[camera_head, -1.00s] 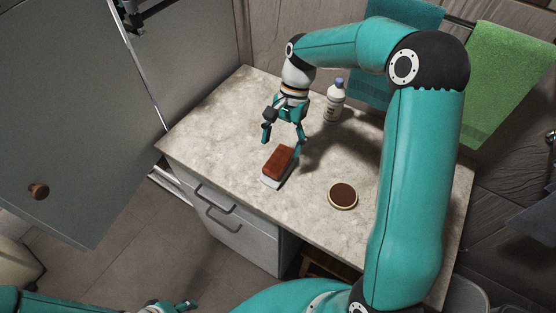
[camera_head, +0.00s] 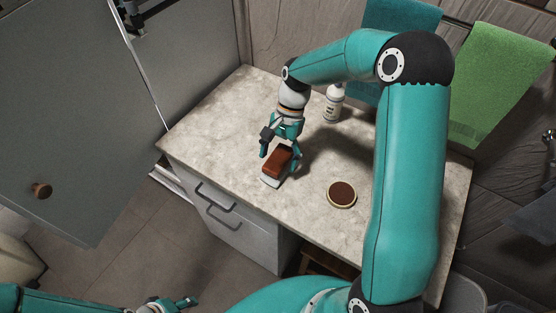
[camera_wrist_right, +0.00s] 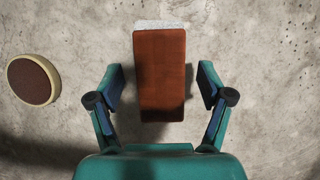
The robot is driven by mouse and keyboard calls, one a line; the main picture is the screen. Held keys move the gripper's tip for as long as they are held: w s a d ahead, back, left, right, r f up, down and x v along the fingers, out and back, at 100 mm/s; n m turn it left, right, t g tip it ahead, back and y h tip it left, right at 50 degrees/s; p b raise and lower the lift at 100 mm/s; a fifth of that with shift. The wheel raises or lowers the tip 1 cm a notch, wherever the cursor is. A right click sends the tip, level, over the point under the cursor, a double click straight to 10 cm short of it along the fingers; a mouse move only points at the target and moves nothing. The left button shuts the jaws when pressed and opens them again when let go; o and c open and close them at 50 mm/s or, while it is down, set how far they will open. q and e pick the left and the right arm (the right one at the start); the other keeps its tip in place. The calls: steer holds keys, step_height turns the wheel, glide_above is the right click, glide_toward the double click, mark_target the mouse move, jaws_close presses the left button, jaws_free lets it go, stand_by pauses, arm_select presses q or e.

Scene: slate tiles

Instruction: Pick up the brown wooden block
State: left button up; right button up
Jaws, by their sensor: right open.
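In the right wrist view a gap shows between each finger of the gripper (camera_wrist_right: 160,88) and the block. My left gripper (camera_head: 182,303) is low at the bottom left, away from the counter; its jaws are too small to judge.
A round brown-topped tin or dish (camera_head: 341,194) lies right of the block. A white bottle (camera_head: 333,104) stands behind, near my right arm. The stone counter (camera_head: 220,115) is clear to the left. Teal (camera_head: 404,20) and green towels (camera_head: 495,75) hang at the back.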

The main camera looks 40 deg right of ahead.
steer(key=shift+f, duration=0.15)
steer(key=c, duration=1.3)
steer(key=shift+o, duration=0.2)
